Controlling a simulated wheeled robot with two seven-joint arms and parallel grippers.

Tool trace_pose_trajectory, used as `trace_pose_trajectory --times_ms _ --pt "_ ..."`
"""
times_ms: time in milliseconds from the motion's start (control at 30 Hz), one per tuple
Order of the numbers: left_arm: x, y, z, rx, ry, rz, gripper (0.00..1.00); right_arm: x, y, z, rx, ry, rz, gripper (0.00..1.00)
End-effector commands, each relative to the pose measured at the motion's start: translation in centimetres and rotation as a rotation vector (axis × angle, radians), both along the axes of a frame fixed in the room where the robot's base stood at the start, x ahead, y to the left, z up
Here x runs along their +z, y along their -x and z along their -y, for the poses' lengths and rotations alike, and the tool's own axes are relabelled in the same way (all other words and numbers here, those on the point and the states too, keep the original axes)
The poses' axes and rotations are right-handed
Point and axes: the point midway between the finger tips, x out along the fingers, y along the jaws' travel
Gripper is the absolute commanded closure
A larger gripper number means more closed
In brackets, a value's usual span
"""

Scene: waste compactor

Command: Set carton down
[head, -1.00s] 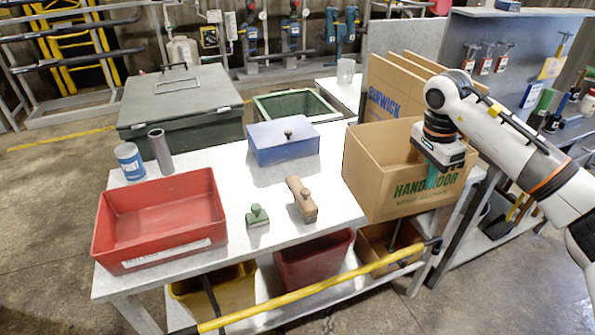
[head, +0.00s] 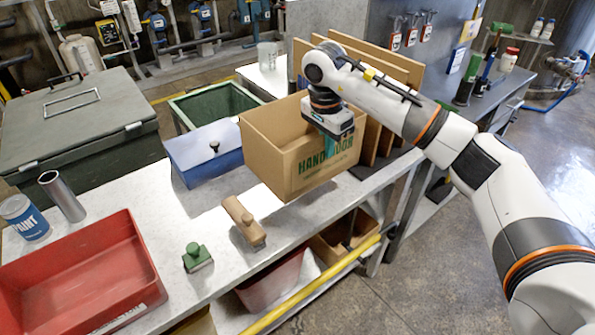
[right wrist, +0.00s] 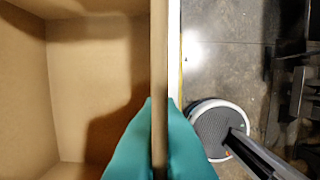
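An open-topped brown cardboard carton (head: 262,150) with green lettering is at the far right end of the grey workbench, right of the blue box. My right gripper (head: 333,125) is shut on its near right wall. In the right wrist view, the teal fingers (right wrist: 160,145) pinch the upright carton wall (right wrist: 159,65) from both sides. The carton's inside (right wrist: 95,80) looks empty where it shows. The carton is upright and seems at or just above the benchtop; I cannot tell if it touches. My left gripper is out of view.
The benchtop (head: 150,200) holds a blue box (head: 195,155), a wooden float (head: 243,220), a green-handled block (head: 196,258), a red tray (head: 130,255), a metal tube (head: 62,197) and a paint can (head: 22,215). Brown panels (head: 400,75) stand close behind the carton. A yellow rail (head: 320,280) runs along the front.

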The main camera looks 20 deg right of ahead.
Motion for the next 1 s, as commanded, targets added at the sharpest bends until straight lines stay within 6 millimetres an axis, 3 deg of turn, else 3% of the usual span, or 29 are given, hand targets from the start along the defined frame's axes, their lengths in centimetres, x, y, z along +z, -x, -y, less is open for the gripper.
trace_pose_trajectory --times_ms 233,633,933,1000 --pt "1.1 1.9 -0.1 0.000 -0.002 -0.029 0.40 -4.3 0.1 0.0 0.000 0.000 -0.003 1.00" --pt "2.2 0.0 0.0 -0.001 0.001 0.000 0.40 -8.5 0.1 0.0 0.000 0.000 -0.003 1.00" --pt "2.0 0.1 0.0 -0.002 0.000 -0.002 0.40 -9.0 0.0 0.0 0.000 0.001 0.000 1.00" --pt "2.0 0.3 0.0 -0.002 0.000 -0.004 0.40 -8.9 0.1 0.0 0.000 0.001 -0.001 0.85"
